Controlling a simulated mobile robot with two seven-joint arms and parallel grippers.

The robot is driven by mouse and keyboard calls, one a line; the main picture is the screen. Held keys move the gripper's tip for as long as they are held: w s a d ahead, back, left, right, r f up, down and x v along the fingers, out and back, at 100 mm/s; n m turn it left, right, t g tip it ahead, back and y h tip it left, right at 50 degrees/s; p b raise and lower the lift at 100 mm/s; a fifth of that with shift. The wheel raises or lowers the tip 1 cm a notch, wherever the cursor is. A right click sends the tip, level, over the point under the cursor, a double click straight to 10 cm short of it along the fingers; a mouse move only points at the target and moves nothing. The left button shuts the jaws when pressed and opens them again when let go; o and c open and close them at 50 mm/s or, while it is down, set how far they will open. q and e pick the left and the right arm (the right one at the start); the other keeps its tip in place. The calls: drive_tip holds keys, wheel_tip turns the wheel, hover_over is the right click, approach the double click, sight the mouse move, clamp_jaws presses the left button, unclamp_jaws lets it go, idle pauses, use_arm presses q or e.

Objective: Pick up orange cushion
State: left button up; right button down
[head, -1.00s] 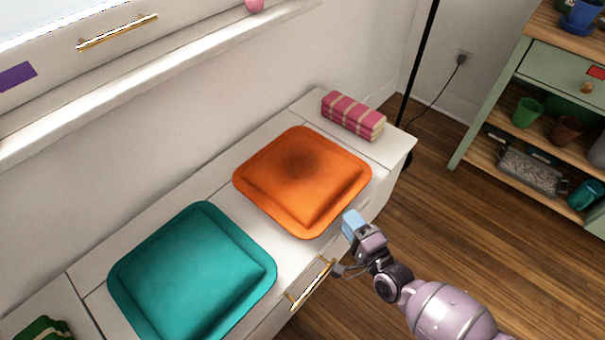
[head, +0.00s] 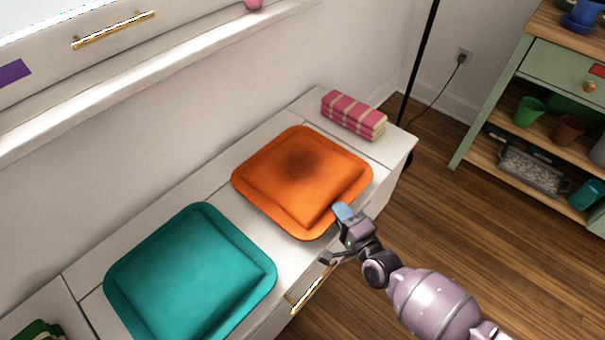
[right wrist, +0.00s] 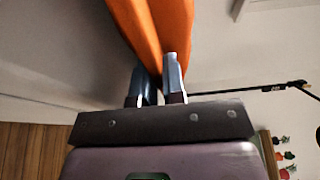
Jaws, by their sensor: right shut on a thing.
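The orange cushion (head: 300,175) lies flat on the white bench top, with a dark smudge near its middle. My right gripper (head: 338,213) is at the cushion's near right corner. In the right wrist view the two blue fingers (right wrist: 158,88) are shut on the edge of the orange cushion (right wrist: 160,30), which runs up from between them. The cushion still appears to rest on the bench. My left gripper is not in view.
A teal cushion (head: 193,275) lies to the left on the same white bench (head: 228,197). A folded pink striped cloth (head: 353,115) lies at the bench's far right end. A green shelf unit (head: 490,95) stands at the right, with wooden floor (head: 450,215) between.

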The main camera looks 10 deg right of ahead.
drive_tip(key=shift+r, duration=0.1)
